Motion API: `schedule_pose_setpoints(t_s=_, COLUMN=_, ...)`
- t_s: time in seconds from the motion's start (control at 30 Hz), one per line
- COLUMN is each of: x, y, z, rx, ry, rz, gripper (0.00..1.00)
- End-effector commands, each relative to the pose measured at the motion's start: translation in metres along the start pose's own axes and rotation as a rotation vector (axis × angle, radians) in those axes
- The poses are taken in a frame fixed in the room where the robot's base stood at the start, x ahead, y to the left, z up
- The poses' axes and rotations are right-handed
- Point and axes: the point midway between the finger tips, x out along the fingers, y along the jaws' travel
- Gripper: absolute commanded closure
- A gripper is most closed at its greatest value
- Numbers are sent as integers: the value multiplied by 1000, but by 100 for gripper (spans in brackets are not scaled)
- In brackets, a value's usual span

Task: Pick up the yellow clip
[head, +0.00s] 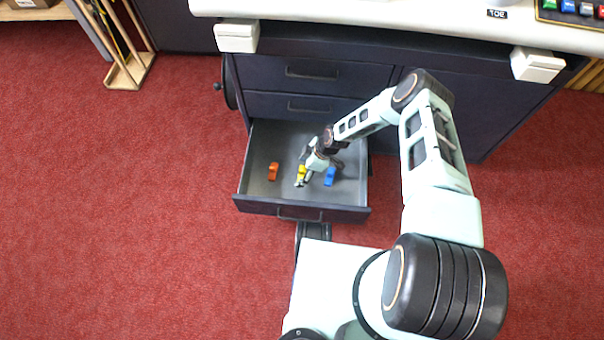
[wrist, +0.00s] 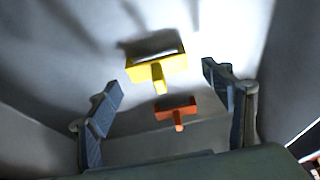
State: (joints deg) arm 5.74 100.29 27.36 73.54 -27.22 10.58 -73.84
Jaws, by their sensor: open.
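The yellow clip (head: 302,170) lies in the open drawer (head: 251,185), between an orange clip on its left and a blue clip on its right. My gripper (head: 310,166) is down inside the drawer by the yellow clip and partly covers it in the head view. In the wrist view the yellow clip (wrist: 157,70) shows a wide body and a short stem. It lies between and beyond the fingertips of my gripper (wrist: 161,78). The fingers are wide apart with nothing held. I cannot tell the exact height of the fingers above the clip.
The orange clip (head: 273,171) also shows in the wrist view (wrist: 177,110), close to the yellow one. The blue clip (head: 330,176) is close to my gripper on the right. The drawer walls surround the clips. Closed drawers (head: 312,75) and the white bench top (head: 400,20) stand behind.

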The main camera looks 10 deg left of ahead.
Motion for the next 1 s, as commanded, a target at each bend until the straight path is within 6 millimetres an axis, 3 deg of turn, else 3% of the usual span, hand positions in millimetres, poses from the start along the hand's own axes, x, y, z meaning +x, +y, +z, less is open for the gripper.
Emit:
schedule_pose_setpoints(t_s=0.07, x=0, y=0, z=0, rx=0, ry=0, rz=0, gripper=27)
schedule_pose_setpoints(t_s=0.43, x=-1, y=0, z=0, rx=0, ry=0, rz=0, gripper=68)
schedule_pose_setpoints(t_s=0.73, x=-6, y=1, z=-2, rx=-1, ry=0, rz=1, gripper=69)
schedule_pose_setpoints(t_s=1.0, x=-53, y=1, z=-22, rx=-2, ry=0, rz=1, gripper=69)
